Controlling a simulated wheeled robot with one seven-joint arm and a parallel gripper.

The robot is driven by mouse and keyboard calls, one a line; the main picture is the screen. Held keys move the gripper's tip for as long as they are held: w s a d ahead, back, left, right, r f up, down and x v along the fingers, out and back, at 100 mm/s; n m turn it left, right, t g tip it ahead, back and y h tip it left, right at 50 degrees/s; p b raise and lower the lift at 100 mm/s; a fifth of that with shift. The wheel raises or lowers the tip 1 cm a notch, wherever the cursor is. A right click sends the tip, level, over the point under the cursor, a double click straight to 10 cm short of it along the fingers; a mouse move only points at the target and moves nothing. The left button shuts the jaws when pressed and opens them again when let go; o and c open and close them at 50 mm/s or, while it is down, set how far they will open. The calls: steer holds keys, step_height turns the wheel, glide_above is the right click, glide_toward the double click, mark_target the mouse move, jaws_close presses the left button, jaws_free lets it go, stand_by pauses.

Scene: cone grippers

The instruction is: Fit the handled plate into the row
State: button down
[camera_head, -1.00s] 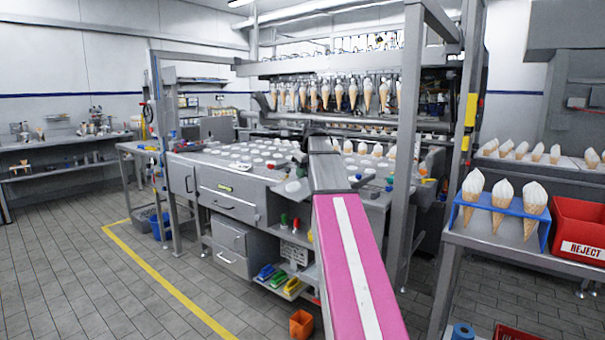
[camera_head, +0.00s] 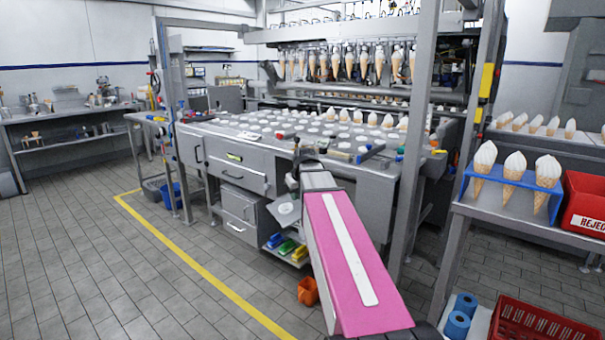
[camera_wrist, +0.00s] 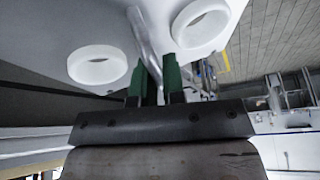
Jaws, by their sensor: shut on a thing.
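In the wrist view, my gripper (camera_wrist: 159,78) has green fingers closed about a grey metal tube handle (camera_wrist: 144,38). The handle runs across a pale plate (camera_wrist: 95,25) that fills the upper left. Two thick white rings, one left (camera_wrist: 97,65) and one right (camera_wrist: 200,23), show on the plate's face. In the head view, my gripper (camera_head: 294,172) is small and partly hidden at the end of my pink arm, in front of the machine's front edge. The machine's grey top (camera_head: 225,134) carries rows of white round pieces.
Cones hang in a row (camera_head: 350,65) above the machine. Drawers (camera_head: 235,178) and a low shelf with coloured items (camera_head: 288,248) are below its top. A grey post (camera_head: 412,150) stands right of my arm. A blue cone rack (camera_head: 515,180) is farther right. Floor at left is clear.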

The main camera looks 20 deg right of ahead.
steer(key=s+a+f+m, duration=0.1)
steer(key=s+a+f, duration=0.1)
steer(key=f, duration=0.8)
steer(key=s+a+f+m+h, duration=0.1)
steer(key=a+f, duration=0.4)
steer(key=f, duration=0.5)
steer(key=shift+s+a, duration=0.3)
steer(key=shift+s, duration=0.5)
